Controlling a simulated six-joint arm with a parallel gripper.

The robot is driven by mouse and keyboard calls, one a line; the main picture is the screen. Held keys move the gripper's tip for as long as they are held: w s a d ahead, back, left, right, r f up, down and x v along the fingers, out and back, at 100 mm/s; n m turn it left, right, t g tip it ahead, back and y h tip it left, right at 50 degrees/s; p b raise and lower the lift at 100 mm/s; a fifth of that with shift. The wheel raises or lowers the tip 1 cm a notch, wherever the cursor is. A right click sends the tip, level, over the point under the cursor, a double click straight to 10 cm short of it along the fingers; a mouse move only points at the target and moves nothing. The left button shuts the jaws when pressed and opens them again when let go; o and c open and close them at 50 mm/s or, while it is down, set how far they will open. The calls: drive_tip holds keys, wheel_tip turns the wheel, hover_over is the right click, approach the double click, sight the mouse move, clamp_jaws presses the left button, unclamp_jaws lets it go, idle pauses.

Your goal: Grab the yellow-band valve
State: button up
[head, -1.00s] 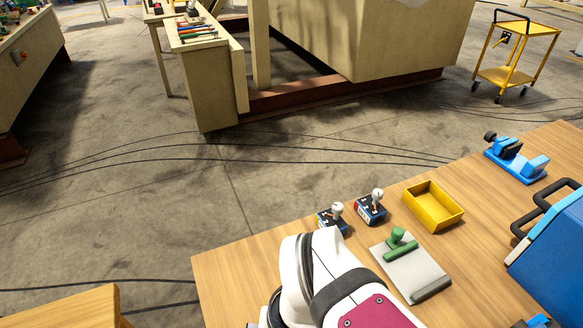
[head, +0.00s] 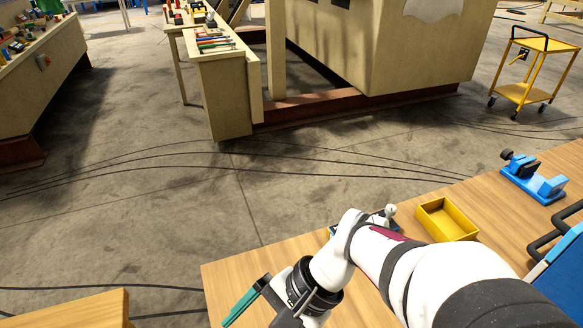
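Two small blue units with white knobs stand near the table's far edge, now mostly behind my arm. The white knob of the right unit (head: 391,211) shows above my arm, and a sliver of the left unit (head: 333,231) shows beside it. No yellow band can be made out on either. My gripper (head: 283,309) hangs over the table's left end, to the left of and nearer than both units. One teal bar shows at its side; the rest is cut off by the lower edge or hidden, so its opening cannot be judged.
A yellow open tray (head: 447,221) stands right of the units. A blue clamp-like device (head: 532,181) is farther right, and a blue case (head: 562,262) with dark handles is at the right edge. The wooden table's left end (head: 228,272) looks clear.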

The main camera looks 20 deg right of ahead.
drive_tip(key=w+d+f+m+t+y, duration=0.1)
drive_tip(key=w+d+f+m+t, duration=0.3)
drive_tip(key=w+d+m+t, duration=0.65)
drive_tip(key=d+f+m+t+h, duration=0.1)
drive_tip(key=d+f+m+h, duration=0.25)
drive_tip(key=d, duration=0.35)
drive_tip(key=w+d+f+m+t+h, duration=0.1)
drive_tip(key=d+f+m+h, duration=0.15)
drive_tip(key=d+m, duration=0.35)
drive_tip(key=d+f+m+t+h, duration=0.15)
drive_tip(key=d+f+m, duration=0.25)
drive_tip(key=d, duration=0.4)
drive_tip(key=shift+n+g+h, duration=0.25)
drive_tip(key=shift+n+g, duration=0.05)
drive_tip(key=shift+g, duration=0.1)
drive_tip(key=x, duration=1.5)
drive_tip(key=shift+f, duration=0.15)
clamp_jaws()
